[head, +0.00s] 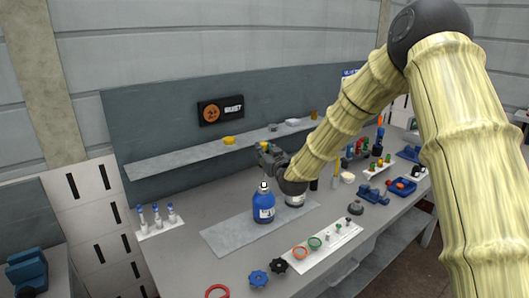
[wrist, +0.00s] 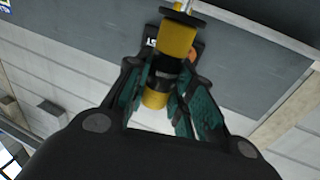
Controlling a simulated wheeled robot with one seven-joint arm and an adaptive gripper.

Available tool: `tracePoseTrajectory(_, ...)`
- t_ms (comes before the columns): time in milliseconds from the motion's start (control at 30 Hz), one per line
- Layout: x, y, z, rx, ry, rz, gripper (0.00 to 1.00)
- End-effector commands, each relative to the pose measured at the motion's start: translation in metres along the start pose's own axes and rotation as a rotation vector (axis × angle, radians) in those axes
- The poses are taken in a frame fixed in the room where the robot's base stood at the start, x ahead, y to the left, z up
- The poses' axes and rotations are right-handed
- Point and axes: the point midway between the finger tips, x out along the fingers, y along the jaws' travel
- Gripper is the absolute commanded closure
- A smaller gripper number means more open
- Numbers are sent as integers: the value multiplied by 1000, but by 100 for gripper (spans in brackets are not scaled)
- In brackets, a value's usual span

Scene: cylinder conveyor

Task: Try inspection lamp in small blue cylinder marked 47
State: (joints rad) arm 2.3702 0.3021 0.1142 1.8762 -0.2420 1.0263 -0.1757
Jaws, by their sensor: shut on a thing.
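A small blue cylinder (head: 263,210) with a white label stands upright on a grey mat on the bench in the head view. Its number is too small to read. My gripper (head: 268,158) is above the cylinder's top in the head view. In the wrist view my gripper (wrist: 167,78) is shut on a yellow and black tool (wrist: 179,40) with a thin metal stem, which looks like the inspection lamp.
The grey mat (head: 225,238) lies under the cylinder. A white tray (head: 335,239) with coloured rings and fittings is at the front right. Black (head: 289,250) and blue (head: 259,278) handwheels lie in front. White-blue bottles (head: 157,216) stand at the left. A shelf (head: 180,160) runs behind.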

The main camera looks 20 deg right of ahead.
Motion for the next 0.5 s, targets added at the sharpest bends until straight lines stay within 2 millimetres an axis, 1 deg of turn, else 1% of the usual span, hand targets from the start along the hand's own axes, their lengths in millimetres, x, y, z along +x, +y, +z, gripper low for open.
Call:
tracePoseTrajectory(200,0,0,0,0,1,0,100)
tracePoseTrajectory(500,0,0,6,0,1,0,100)
